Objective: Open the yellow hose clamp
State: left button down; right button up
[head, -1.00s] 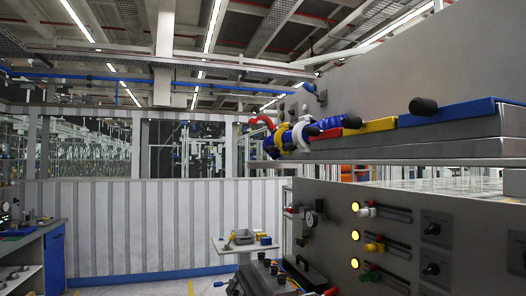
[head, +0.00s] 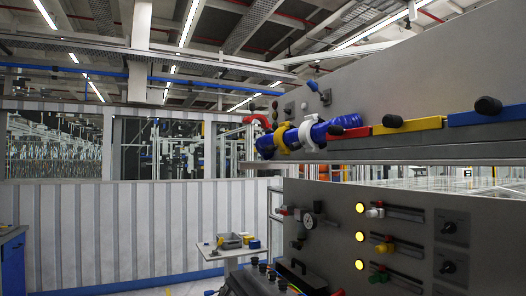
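The yellow hose clamp (head: 281,139) sits around the blue hose (head: 318,130) near its left end, on the front of the grey drive unit at the right. A white clamp (head: 308,133) sits around the same hose just right of it. I cannot tell from here whether the yellow clamp is open or shut. A red curved part (head: 257,119) is just behind and left of it. Neither of my grippers shows in the head view.
Red, yellow (head: 408,125) and blue (head: 486,115) handles with black knobs line the upper ledge. Below is a panel (head: 330,250) with lit yellow lamps, sliders and dials. A small table (head: 230,252) holds a grey bin. Floor to the left looks free.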

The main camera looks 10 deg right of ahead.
aim_at(278, 144)
jog(key=i+j+z, duration=0.1)
jog(key=i+j, duration=0.75)
jog(key=i, duration=0.2)
jog(key=i+j, duration=0.2)
jog(key=i, duration=0.2)
jog(key=i+j+z, duration=0.1)
jog(key=i, duration=0.25)
